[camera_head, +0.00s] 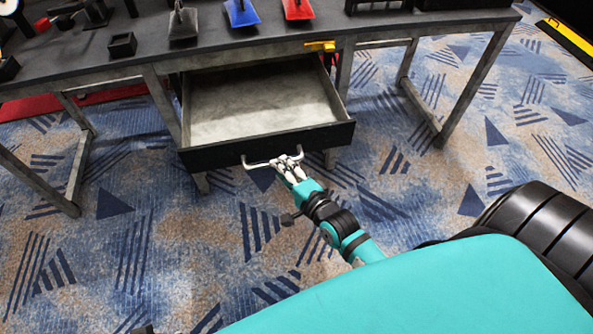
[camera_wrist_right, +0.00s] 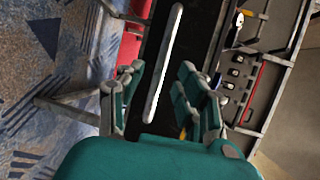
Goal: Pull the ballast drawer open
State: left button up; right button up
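The drawer (camera_head: 262,100) under the dark table is pulled well out, and its bare grey inside shows no contents. Its dark front (camera_head: 215,157) carries a pale bar handle (camera_head: 258,164). My right gripper (camera_head: 288,163) is at the right part of this handle. In the right wrist view the handle (camera_wrist_right: 167,55) runs between the fingers of my right gripper (camera_wrist_right: 160,75), with a visible gap on both sides. The fingers look spread around the bar, not closed on it. My left gripper is in neither view.
The table top (camera_head: 150,47) holds a red and a blue tool-like block, a black box (camera_head: 122,45) and other dark items. Table legs (camera_head: 165,103) flank the drawer. The patterned carpet in front is clear.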

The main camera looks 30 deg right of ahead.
jog(key=a+v, duration=0.1)
jog(key=v, duration=0.6)
jog(key=shift+s+d, duration=0.45)
jog(key=shift+d, duration=0.05)
